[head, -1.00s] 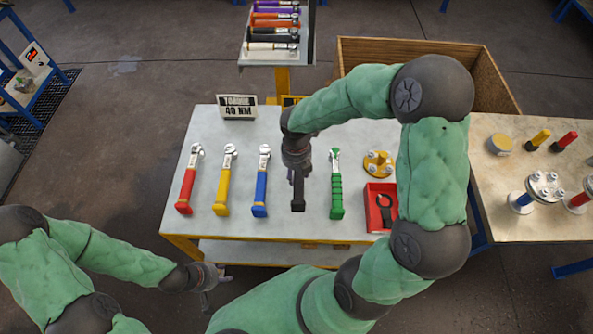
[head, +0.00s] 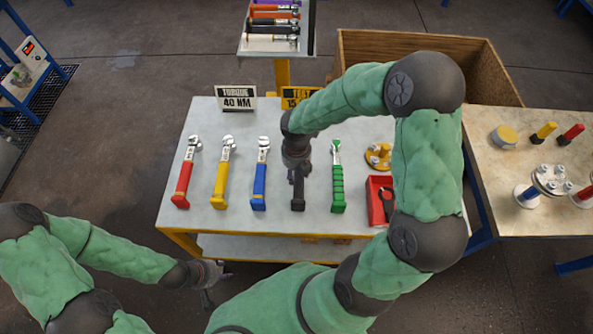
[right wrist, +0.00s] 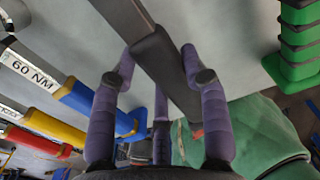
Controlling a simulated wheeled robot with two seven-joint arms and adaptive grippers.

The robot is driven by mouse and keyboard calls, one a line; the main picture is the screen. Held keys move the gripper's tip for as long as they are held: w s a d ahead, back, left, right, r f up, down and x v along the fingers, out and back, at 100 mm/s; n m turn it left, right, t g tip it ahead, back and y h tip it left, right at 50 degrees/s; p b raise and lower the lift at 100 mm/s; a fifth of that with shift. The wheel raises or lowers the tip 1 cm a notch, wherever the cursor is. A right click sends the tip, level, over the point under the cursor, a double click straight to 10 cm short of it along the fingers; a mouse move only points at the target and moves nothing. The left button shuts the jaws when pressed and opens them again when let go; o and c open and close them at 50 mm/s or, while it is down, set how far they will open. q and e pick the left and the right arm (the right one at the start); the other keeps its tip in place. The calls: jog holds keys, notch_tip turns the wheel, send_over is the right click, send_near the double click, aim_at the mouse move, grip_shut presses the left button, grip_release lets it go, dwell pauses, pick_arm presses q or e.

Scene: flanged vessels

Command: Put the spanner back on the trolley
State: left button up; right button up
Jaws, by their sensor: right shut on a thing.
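My right gripper (head: 298,168) is over the white-topped trolley (head: 235,111) with a yellow frame. In the right wrist view its purple fingers (right wrist: 160,75) are shut on the dark handle of a black spanner (right wrist: 168,62). In the head view that spanner's handle (head: 298,200) points to the near edge, between the blue spanner (head: 260,178) and the green spanner (head: 337,180). My gripper hides its head. I cannot tell whether it touches the top. My left gripper (head: 210,280) is low at the left, away from the trolley; its fingers are unclear.
A red spanner (head: 186,175) and a yellow spanner (head: 222,175) lie further left. A red tray (head: 376,205) and a yellow flanged part (head: 378,157) are at the right. A sign (head: 236,98) stands at the back. Another table (head: 490,195) holds flanged vessels.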

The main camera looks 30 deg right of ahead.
jog(key=shift+f, duration=0.35)
jog(key=o, duration=1.4)
jog(key=shift+c, duration=0.2)
jog(key=o, duration=0.5)
jog(key=shift+f, duration=0.1)
notch_tip(320, 180, up, 7)
jog(key=p, duration=0.7)
jog(key=shift+s, duration=0.1)
